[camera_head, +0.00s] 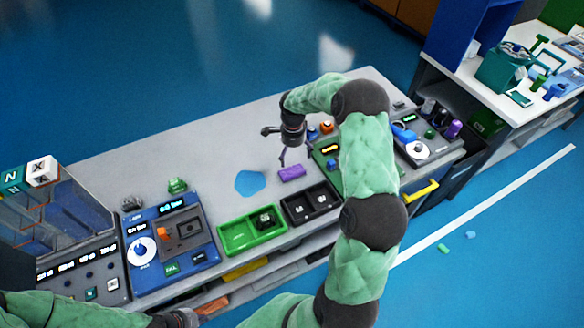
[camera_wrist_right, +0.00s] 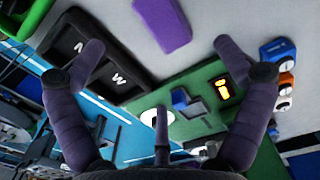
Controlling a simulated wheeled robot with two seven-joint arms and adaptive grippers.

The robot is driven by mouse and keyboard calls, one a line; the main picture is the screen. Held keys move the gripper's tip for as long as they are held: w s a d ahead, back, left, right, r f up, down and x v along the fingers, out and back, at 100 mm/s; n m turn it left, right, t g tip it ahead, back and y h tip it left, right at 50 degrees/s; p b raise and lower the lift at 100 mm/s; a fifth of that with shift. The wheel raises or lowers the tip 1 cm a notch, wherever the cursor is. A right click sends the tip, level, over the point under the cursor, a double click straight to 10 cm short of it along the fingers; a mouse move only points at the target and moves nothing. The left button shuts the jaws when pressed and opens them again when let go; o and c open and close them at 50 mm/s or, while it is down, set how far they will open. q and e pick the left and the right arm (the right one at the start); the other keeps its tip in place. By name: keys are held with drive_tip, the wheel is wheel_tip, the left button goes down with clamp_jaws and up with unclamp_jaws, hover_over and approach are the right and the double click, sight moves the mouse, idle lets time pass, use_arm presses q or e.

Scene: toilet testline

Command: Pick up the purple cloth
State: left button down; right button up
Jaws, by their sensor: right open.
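The purple cloth (camera_head: 291,172) is a small folded rectangle lying flat on the grey worktop, just behind a black two-part tray. In the right wrist view the cloth (camera_wrist_right: 162,24) shows at the top, beyond and between the spread fingertips. My right gripper (camera_head: 276,147) is open and empty, above the worktop just behind the cloth and not touching it; it also shows in the right wrist view (camera_wrist_right: 157,47). My left gripper (camera_head: 180,318) is at the bottom edge of the head view, partly cut off, its jaws unclear.
A blue flat piece (camera_head: 250,182) lies left of the cloth. The green tray (camera_head: 232,240) and black tray (camera_head: 296,216) sit in front. A blue device (camera_head: 141,276) stands left, and a green panel (camera_head: 327,163) right. The worktop behind is clear.

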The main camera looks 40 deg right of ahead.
hover_over(293, 173)
drive_tip(key=f, duration=0.5)
drive_tip(key=shift+w+d+f+b, duration=0.1)
drive_tip(key=shift+d+f+b, duration=0.15)
drive_tip(key=shift+f+b, duration=0.15)
drive_tip(key=shift+s+a+f+b, duration=0.1)
drive_tip(key=shift+f+b, duration=0.1)
drive_tip(key=shift+f, duration=1.15)
drive_tip(key=shift+s+a+f+b, duration=0.1)
drive_tip(key=shift+f+b, duration=0.1)
drive_tip(key=shift+f, duration=1.1)
drive_tip(key=shift+r, duration=0.1)
drive_tip(key=c, duration=0.8)
